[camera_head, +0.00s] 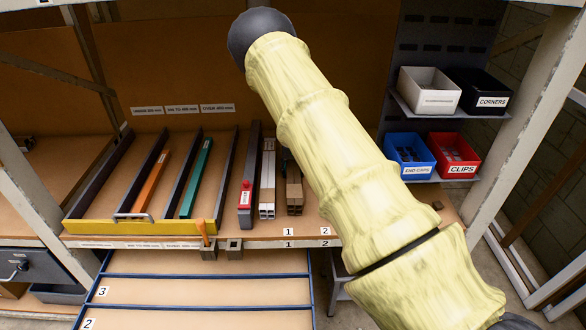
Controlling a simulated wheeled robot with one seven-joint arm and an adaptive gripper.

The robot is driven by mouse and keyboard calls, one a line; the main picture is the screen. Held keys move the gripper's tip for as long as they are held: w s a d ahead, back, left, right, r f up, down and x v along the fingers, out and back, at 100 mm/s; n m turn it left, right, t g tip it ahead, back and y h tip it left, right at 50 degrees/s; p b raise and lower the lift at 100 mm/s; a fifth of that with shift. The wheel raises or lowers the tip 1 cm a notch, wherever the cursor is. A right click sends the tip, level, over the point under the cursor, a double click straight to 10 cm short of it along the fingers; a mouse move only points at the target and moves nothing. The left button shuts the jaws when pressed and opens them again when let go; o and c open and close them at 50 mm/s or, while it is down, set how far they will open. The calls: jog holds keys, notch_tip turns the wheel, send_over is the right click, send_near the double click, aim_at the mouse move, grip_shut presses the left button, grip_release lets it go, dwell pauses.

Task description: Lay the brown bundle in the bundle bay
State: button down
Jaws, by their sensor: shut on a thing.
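My gripper (287,163) shows only as a small dark shape at the bundle, mostly hidden behind my pale yellow arm, and is shut on the bundle. Whether the bundle touches the shelf is hard to tell. No label in view names the bundle bay, so I cannot tell which place it is.
A pale bundle (267,187) lies just left of the brown one. A red-topped grey tool (245,205) stands further left. A yellow-fronted tray (140,227) holds an orange and a green strip. Blue-framed racks (205,306) are below. Labelled bins (409,157) hang at right.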

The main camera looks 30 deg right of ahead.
jog(key=shift+w+f, duration=0.35)
jog(key=shift+f, duration=0.1)
jog(key=shift+s, duration=0.1)
jog(key=c, duration=0.7)
grip_release()
jog(key=shift+a, duration=0.1)
jog(key=shift+s+a+r+b, duration=0.2)
jog(key=shift+r+b, duration=0.3)
jog(key=shift+r, duration=1.5)
jog(key=shift+s+a+r+b, duration=0.1)
jog(key=shift+s+r+b, duration=0.35)
jog(key=shift+r, duration=1.6)
jog(key=shift+s+a+r+b, duration=0.15)
jog(key=shift+r+b, duration=0.45)
jog(key=shift+r, duration=1.4)
